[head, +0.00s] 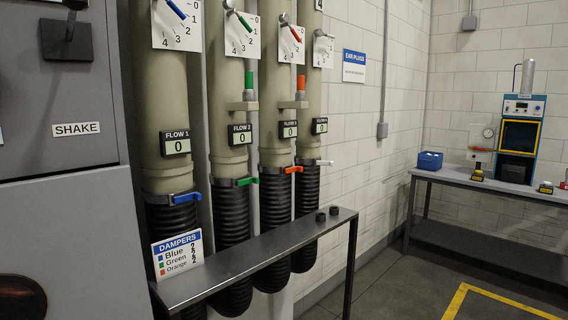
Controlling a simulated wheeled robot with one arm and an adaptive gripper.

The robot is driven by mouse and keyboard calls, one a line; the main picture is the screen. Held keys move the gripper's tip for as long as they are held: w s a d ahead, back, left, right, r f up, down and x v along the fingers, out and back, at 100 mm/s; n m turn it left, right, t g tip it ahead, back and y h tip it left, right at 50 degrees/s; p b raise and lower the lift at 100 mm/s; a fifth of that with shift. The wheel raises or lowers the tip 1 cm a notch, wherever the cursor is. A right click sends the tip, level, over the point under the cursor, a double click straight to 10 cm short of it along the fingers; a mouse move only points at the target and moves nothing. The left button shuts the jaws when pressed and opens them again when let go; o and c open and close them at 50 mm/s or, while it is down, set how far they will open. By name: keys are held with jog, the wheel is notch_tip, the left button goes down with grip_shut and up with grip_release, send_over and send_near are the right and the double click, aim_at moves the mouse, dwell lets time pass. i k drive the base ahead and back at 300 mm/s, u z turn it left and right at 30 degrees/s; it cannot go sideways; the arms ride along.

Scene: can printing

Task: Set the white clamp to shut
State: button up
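The white clamp (325,162) is a small pale lever at the collar of the fourth, farthest duct, where the beige pipe meets a black ribbed hose. Its lever points out to the right. It is too small for me to tell whether it is open or shut. The orange clamp (293,169), green clamp (247,181) and blue clamp (186,197) sit on the nearer ducts, also with levers out to the right. The FLOW display (320,126) above the white clamp reads 0. My gripper is not in view.
A grey cabinet (60,220) stands at left. Open floor (390,285) lies right of the shelf, before a bench (480,183).

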aim_at(331, 162)
jog(key=z, duration=0.65)
jog(key=i, duration=1.55)
jog(key=u, duration=2.7)
